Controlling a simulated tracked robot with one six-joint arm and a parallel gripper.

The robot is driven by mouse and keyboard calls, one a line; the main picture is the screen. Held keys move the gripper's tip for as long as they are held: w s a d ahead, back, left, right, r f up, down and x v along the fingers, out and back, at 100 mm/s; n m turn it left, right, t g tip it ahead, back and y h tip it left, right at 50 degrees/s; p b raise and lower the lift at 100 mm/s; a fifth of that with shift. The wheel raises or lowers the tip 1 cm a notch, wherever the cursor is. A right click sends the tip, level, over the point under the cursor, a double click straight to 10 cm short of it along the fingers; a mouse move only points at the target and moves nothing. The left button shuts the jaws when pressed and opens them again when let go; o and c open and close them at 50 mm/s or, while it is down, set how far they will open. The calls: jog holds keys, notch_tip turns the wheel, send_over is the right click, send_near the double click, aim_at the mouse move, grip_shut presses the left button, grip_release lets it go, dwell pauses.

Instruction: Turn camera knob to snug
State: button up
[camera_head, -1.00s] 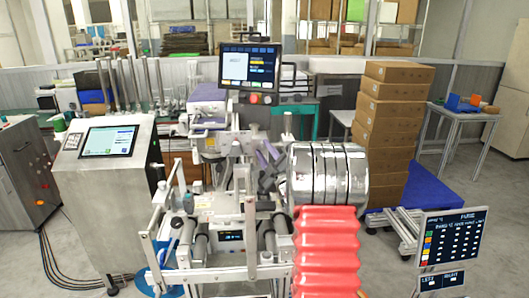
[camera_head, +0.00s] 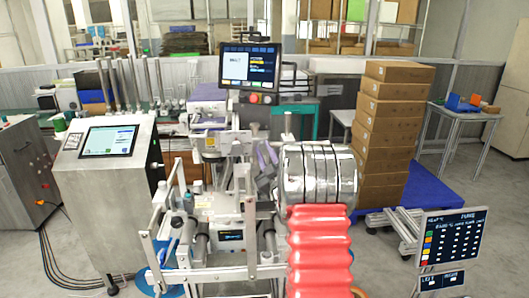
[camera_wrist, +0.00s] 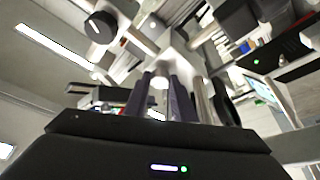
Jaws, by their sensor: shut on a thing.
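In the wrist view, the two dark purple-grey fingers of my gripper (camera_wrist: 159,98) stand close together around a small pale part, which I take to be the camera knob (camera_wrist: 160,76). The fingers hide most of it, so I cannot tell its turn angle or how tight it sits. In the head view, my gripper (camera_head: 267,158) is at the right side of the white machine's upright, and the knob cannot be made out there. The white machine (camera_head: 212,142) has a purple top block.
A monitor (camera_head: 249,66) stands above the machine. A metal console with a screen (camera_head: 109,141) is at left. Stacked cartons (camera_head: 385,130) stand on a blue pallet (camera_head: 430,185) at right. In the wrist view, a black round part (camera_wrist: 101,27) on a post is near the fingers.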

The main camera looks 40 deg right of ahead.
jog(key=shift+a+f, duration=0.1)
jog(key=shift+f, duration=0.1)
jog(key=o, duration=1.1)
jog(key=shift+r, duration=0.1)
jog(key=shift+c, duration=0.2)
jog(key=shift+s, duration=0.1)
jog(key=v, duration=1.3)
jog(key=shift+s+a, duration=0.15)
jog(key=shift+s, duration=0.05)
